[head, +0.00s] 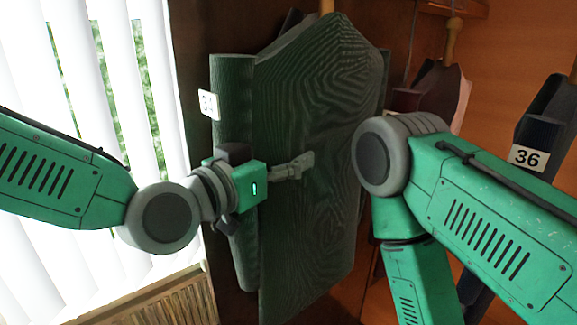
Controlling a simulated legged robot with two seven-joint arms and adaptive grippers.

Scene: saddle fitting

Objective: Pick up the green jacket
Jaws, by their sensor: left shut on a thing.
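The green jacket (320,90), dark with a wavy grain-like pattern, hangs upright in the middle of the head view. Its narrow sleeve-like left part (232,130) carries a white tag (209,104) whose print I cannot read. My left gripper (300,168) reaches in from the left and is shut on the jacket at about mid-height. Its wrist hides a bit of the left part. My right arm comes in from the right and covers the jacket's right edge; its gripper is out of view.
Blinds (90,60) over a bright window stand at the left, above a slatted wooden panel (150,303). More garments hang at the right, one dark with a tag reading 36 (528,157), another reddish-brown (440,88). An orange wooden wall (520,50) is behind.

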